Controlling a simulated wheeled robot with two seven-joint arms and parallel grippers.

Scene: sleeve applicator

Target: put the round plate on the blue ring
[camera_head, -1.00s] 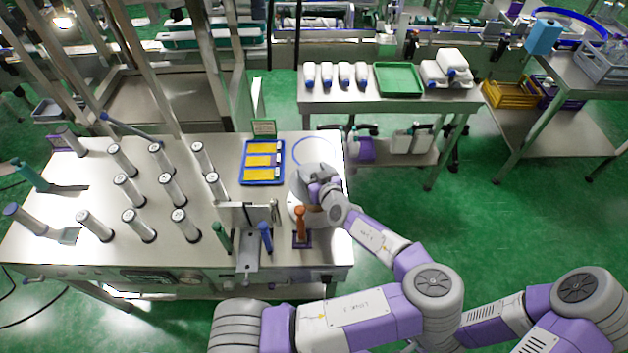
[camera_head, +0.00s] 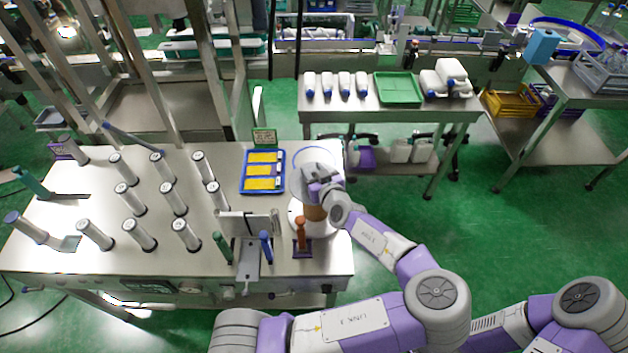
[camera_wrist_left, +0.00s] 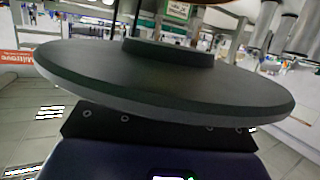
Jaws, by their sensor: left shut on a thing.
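In the left wrist view the plate (camera_wrist_left: 150,80) is a large dark grey disc with a raised hub, close to the camera. My left gripper is shut; its grip point is hidden, but the plate fills its wrist view. My right gripper is out of view.
Left of the ring lies a blue tray (camera_head: 247,187) with yellow packs. Several white cylinders (camera_head: 173,198) stand on the steel table's left. A metal fixture (camera_head: 248,224) is at the front.

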